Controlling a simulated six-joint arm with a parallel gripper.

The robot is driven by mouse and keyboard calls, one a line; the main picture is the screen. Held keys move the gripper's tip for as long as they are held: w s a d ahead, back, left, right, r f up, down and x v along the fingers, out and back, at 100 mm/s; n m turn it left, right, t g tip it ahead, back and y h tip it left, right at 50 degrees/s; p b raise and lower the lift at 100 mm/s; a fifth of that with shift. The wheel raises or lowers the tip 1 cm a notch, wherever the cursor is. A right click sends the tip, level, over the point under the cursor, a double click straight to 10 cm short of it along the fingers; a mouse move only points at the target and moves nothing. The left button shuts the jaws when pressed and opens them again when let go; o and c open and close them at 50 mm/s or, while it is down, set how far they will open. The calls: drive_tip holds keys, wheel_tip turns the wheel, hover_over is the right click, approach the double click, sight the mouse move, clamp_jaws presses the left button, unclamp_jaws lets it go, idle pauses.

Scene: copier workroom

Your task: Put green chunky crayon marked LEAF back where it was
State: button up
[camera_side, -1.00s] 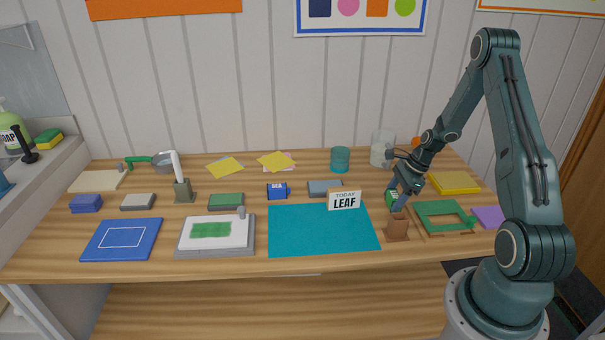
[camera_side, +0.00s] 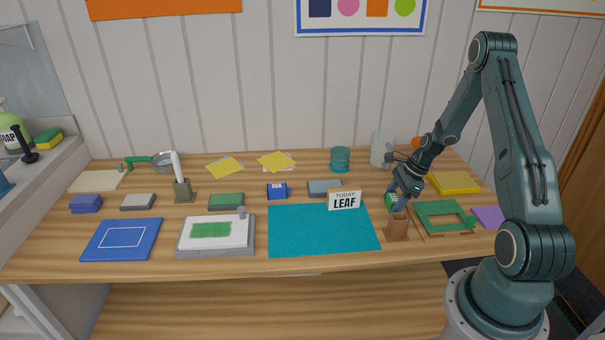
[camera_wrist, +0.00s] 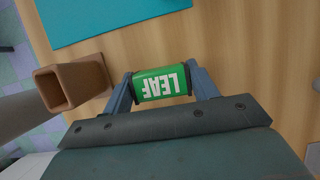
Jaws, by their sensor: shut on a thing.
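The green chunky crayon (camera_wrist: 161,83) marked LEAF is held between the two fingers of my gripper (camera_wrist: 162,88) in the wrist view, its lettering upside down there. In the side view the crayon (camera_side: 391,200) shows as a small green piece at my gripper (camera_side: 397,201), partly hidden by a finger. My gripper is low over the table, right of the teal mat. A brown, square, open-topped holder (camera_side: 397,228) stands just in front of it. The holder (camera_wrist: 72,85) is left of the crayon in the wrist view, apart from it, and its opening looks empty.
The teal mat (camera_side: 320,235) lies left of the holder, with a TODAY LEAF sign (camera_side: 344,201) at its back edge. A green frame (camera_side: 443,206) lies close on the right. A clear jar (camera_side: 382,150) and a teal cup (camera_side: 340,160) stand behind.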

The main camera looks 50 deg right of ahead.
drive_tip(key=shift+f, duration=0.2)
drive_tip(key=o, duration=1.4)
drive_tip(key=shift+r, duration=0.15)
drive_tip(key=v, duration=1.3)
drive_tip(key=shift+d+r, duration=0.1)
drive_tip(key=shift+r, duration=0.2)
